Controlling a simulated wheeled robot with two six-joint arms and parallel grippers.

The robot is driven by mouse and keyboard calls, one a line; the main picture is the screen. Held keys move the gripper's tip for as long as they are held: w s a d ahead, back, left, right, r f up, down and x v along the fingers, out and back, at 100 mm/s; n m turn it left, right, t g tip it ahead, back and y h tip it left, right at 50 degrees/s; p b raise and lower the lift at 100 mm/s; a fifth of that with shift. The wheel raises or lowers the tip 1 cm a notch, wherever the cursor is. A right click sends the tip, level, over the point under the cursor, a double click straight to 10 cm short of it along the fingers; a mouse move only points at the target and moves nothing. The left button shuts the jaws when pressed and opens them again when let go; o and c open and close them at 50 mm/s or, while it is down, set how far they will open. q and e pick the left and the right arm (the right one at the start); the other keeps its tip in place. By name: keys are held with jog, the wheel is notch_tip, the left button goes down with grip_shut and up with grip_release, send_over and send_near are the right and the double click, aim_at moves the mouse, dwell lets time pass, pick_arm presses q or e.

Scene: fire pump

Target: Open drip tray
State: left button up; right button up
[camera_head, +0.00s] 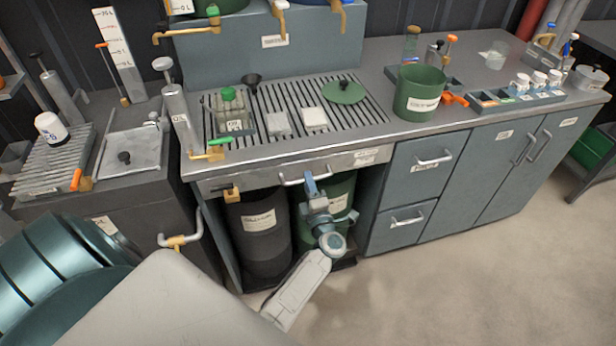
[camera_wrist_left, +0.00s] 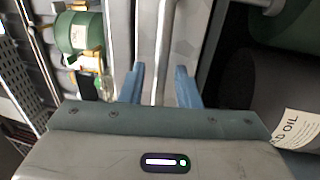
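The drip tray (camera_head: 365,158) is the pale metal front under the slotted grate on the workbench, and it looks shut. Its bar handle (camera_head: 291,181) sticks out in the middle of that front. My left gripper (camera_head: 311,184) is at this handle, reaching up from below. In the left wrist view its two blue fingers (camera_wrist_left: 160,85) are apart, with the handle bar (camera_wrist_left: 163,45) running between them. My right gripper is not in view.
A black bin (camera_head: 262,240) and a green bin (camera_head: 342,195) stand below the tray. On the grate are a green-capped bottle (camera_head: 233,110), a funnel and a green lid (camera_head: 344,92). A green bucket (camera_head: 419,92) stands to the right. The floor at right is clear.

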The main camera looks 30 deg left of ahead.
pick_arm(q)
jog(key=shift+x, duration=0.75)
grip_shut()
jog(key=shift+s, duration=0.1)
